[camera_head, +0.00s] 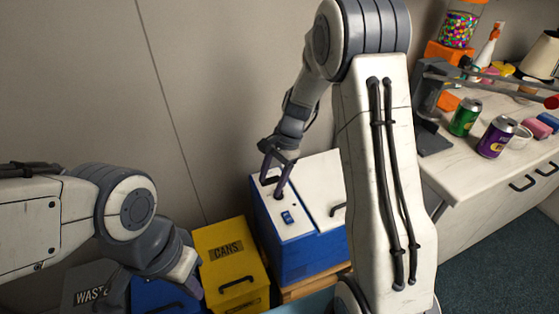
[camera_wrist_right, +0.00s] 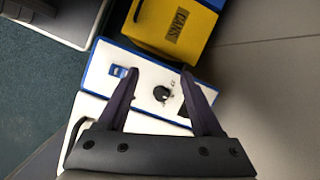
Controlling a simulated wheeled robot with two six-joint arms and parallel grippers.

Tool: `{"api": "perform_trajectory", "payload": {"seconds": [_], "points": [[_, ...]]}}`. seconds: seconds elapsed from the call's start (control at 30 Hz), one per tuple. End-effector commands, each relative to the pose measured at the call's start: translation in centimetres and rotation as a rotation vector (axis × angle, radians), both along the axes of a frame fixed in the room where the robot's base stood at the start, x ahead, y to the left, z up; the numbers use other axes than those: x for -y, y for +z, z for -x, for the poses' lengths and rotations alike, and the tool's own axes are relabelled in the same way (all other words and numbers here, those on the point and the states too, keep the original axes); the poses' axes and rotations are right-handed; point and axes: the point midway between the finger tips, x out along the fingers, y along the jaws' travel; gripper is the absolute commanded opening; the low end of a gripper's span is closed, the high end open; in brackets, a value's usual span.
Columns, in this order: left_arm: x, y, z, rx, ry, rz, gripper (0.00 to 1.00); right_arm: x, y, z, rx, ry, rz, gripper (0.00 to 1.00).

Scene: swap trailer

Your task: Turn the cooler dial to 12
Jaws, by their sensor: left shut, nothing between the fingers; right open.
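My right gripper (camera_head: 274,180) is over this panel, open. In the right wrist view its two fingers (camera_wrist_right: 158,74) lie either side of the dial, with gaps on both sides; height above it is unclear. My left gripper (camera_head: 187,284) is shut and empty, low at the left.
A blue rocker switch (camera_head: 288,217) sits on the same panel. A yellow CANS bin (camera_head: 231,262) stands left of the cooler, with a grey WASTE bin (camera_head: 85,283) further left. A counter (camera_head: 455,180) with cans and other items is at the right. A wall is behind.

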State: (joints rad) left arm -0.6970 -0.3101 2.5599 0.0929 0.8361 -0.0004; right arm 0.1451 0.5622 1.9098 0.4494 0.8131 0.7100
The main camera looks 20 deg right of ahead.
Motion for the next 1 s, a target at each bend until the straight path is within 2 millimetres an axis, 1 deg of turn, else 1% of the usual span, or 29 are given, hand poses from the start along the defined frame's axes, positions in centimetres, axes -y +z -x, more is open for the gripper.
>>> {"api": "perform_trajectory", "payload": {"seconds": [0.03, 0.1, 0.2, 0.33, 0.47, 0.57, 0.8, 0.9, 1.0], "points": [[0.0, 3.2, 0.0, 0.0, 0.0, 0.0, 0.0, 1.9, 1.9, -0.8, -0.025, -0.097, -0.012, 0.66], [0.0, 4.8, 0.0, 0.0, 0.0, 0.0, 0.0, 3.9, 2.2, -1.6, -0.049, -0.206, -0.027, 0.66], [0.0, 6.3, 0.0, 0.0, 0.0, 0.0, 0.0, 6.0, 2.2, -2.4, -0.074, -0.321, -0.042, 0.66], [0.0, 7.1, 0.0, 0.0, 0.0, 0.0, 0.0, 7.5, 1.9, -2.8, -0.092, -0.401, -0.054, 0.66], [0.0, 7.1, 0.0, 0.0, 0.0, 0.0, 0.0, 7.5, 1.0, -2.9, -0.099, -0.421, -0.058, 0.66], [0.0, 7.0, 0.0, -0.001, 0.0, -0.001, 0.0, 6.9, -0.4, -2.9, -0.099, -0.42, -0.058, 0.66], [0.0, 7.1, 0.0, 0.0, 0.0, 0.0, 0.0, 5.1, -4.6, -2.9, -0.099, -0.418, -0.056, 0.66], [0.0, 7.2, 0.0, 0.0, 0.0, 0.0, 0.0, 4.5, -6.1, -2.9, -0.098, -0.416, -0.056, 0.66], [0.0, 7.2, 0.0, 0.0, 0.0, 0.0, 0.0, 4.1, -7.1, -3.0, -0.096, -0.417, -0.055, 0.66]]}}
